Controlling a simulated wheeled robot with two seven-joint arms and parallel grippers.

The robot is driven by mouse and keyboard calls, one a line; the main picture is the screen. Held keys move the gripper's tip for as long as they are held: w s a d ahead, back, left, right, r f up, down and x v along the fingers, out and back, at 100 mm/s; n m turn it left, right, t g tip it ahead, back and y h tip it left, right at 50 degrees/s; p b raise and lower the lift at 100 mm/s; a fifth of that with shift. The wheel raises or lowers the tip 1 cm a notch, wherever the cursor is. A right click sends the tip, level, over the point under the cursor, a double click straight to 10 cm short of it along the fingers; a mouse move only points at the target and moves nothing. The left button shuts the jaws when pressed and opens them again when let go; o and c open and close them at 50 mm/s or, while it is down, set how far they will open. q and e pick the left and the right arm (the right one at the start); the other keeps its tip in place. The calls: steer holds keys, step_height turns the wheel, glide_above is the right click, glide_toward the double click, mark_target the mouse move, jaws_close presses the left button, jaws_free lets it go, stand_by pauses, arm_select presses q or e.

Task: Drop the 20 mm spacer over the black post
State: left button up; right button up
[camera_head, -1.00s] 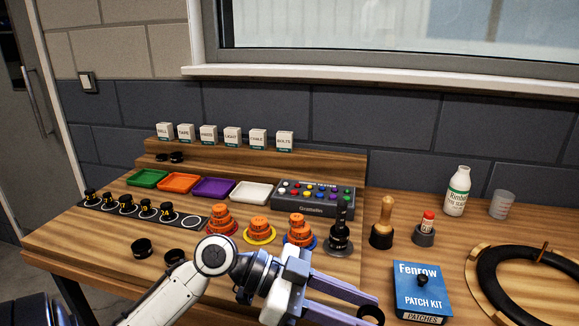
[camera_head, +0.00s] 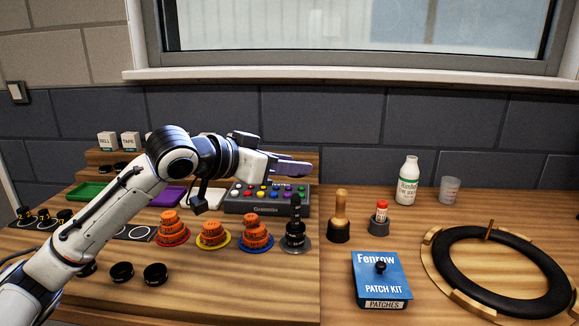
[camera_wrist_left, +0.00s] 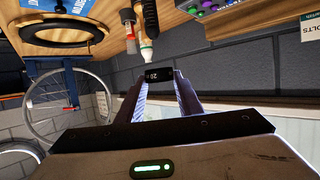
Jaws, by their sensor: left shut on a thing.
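My left gripper (camera_head: 300,168) is raised above the bench, its fingers pointing right. In the left wrist view the gripper (camera_wrist_left: 158,80) is shut on a black spacer (camera_wrist_left: 154,74) marked 20, held between the fingertips. I cannot make out the spacer in the head view. The black post (camera_head: 295,206) stands upright on a grey round base, with black rings low on it. It is below the gripper fingers and apart from them. My right gripper is not in view.
Orange ring stacks (camera_head: 254,234) stand left of the post, and a wooden-handled tool (camera_head: 340,212) stands right. The button box (camera_head: 268,205) is behind. A blue patch kit (camera_head: 380,280) lies in front right.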

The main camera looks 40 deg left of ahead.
mark_target(292, 217)
arm_select(q)
steer(key=shift+f+b, duration=1.2)
steer(key=shift+f, duration=0.05)
steer(key=shift+f+b, duration=1.25)
steer(key=shift+f, duration=0.15)
steer(key=shift+f+b, duration=0.55)
steer(key=shift+f, duration=0.3)
steer(key=shift+f+b, duration=0.6)
steer(key=shift+f, duration=0.2)
steer(key=shift+f+b, duration=0.7)
steer(key=shift+f, duration=0.35)
steer(key=shift+f+b, duration=0.45)
steer(key=shift+f, duration=0.3)
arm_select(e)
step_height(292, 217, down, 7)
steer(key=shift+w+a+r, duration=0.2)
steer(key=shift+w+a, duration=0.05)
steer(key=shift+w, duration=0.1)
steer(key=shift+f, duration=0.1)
arm_select(q)
steer(key=o, duration=1.1)
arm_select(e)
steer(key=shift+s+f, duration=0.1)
arm_select(q)
steer(key=shift+s, duration=0.15)
